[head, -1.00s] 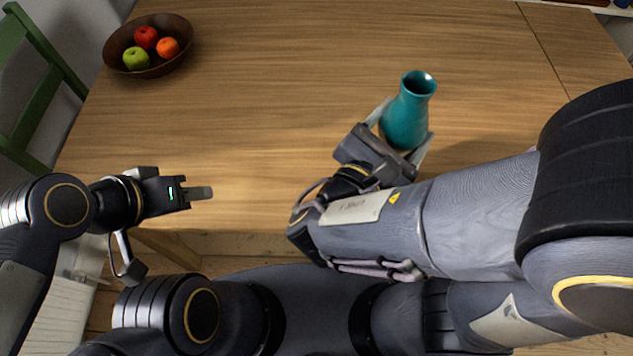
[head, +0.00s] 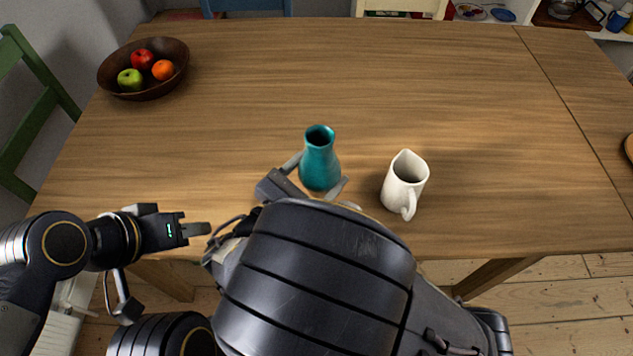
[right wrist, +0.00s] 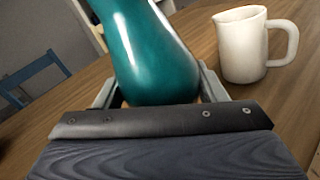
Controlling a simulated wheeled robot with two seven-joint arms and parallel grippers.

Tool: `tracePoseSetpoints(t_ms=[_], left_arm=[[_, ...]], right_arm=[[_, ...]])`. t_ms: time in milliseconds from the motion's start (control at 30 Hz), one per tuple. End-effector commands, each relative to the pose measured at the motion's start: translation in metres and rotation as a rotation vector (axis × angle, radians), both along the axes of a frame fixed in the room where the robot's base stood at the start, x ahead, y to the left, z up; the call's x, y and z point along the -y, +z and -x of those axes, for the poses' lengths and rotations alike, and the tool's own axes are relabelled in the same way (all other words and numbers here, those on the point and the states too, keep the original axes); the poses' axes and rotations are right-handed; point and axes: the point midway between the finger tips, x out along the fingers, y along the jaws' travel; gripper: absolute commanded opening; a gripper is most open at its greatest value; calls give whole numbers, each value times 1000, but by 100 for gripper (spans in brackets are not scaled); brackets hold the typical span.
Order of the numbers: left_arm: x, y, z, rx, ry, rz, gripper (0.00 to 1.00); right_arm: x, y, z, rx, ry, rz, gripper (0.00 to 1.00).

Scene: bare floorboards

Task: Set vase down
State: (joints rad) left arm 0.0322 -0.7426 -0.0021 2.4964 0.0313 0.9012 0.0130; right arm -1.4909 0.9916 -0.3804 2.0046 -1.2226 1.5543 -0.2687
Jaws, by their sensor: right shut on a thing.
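The teal vase (head: 320,162) is upright between the fingers of my right gripper (head: 318,184), over the near middle part of the wooden table. In the right wrist view the vase (right wrist: 152,55) fills the space between the two fingers (right wrist: 158,92), which are shut on it. I cannot tell whether its base touches the table. My left gripper (head: 195,230) is at the table's near left edge, away from the vase. It is seen side-on, so its opening does not show.
A white pitcher (head: 405,184) stands close to the right of the vase; it also shows in the right wrist view (right wrist: 242,45). A brown bowl (head: 165,88) of fruit sits at the far left. The wooden table (head: 480,110) is clear behind the vase and pitcher.

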Motion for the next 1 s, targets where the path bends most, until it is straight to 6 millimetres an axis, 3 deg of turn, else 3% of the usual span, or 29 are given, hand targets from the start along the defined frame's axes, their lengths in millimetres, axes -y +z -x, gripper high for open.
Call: tracePoseSetpoints(t_ms=[267, 700, 733, 867, 1000], left_arm=[[0, -10, 0, 0, 0, 0, 36], [0, -12, 0, 0, 0, 0, 36], [0, -11, 0, 0, 0, 0, 36], [0, -11, 0, 0, 0, 0, 36], [0, -11, 0, 0, 0, 0, 36]], right_arm=[[-4, -35, -2, 0, -1, 4, 34], [-4, -41, -2, 1, 0, 1, 34], [-4, -40, -2, 0, -1, 0, 68], [-4, -40, -2, 0, 0, 0, 85], [-4, -40, -2, 0, 0, 0, 86]])
